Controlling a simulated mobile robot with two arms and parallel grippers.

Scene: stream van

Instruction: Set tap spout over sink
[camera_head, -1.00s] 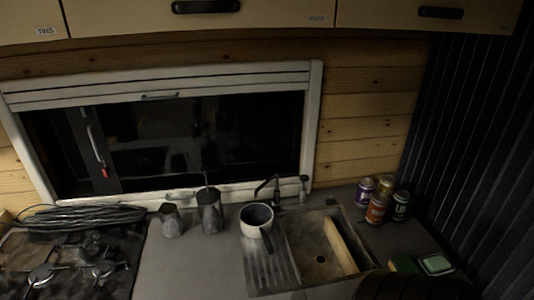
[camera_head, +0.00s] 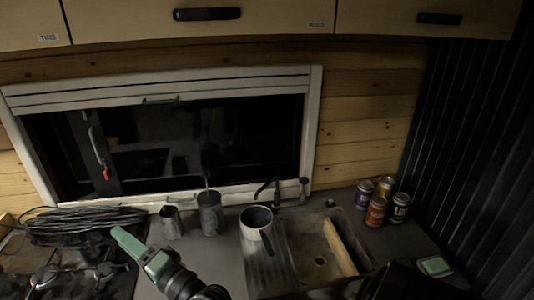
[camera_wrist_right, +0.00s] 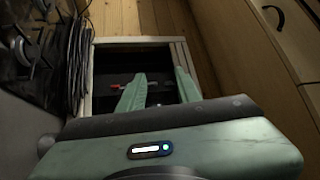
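The dark tap (camera_head: 277,193) stands at the back edge of the sink unit in the head view. Its thin spout points left, toward the drainer side above the white pot, not over the basin. The sink basin (camera_head: 305,238) lies to the right of the ribbed drainer. My right gripper (camera_head: 128,240) is at the lower left, above the counter by the hob, well left of the tap. In the right wrist view its two green fingers (camera_wrist_right: 158,92) are apart with nothing between them. My left gripper is not in view.
A white pot (camera_head: 256,222) with a dark handle sits on the drainer (camera_head: 262,272). Two grey jugs (camera_head: 172,223) (camera_head: 209,213) stand left of it. Several cans (camera_head: 376,211) stand right of the sink. A coiled cable (camera_head: 85,219) lies behind the hob (camera_head: 45,280).

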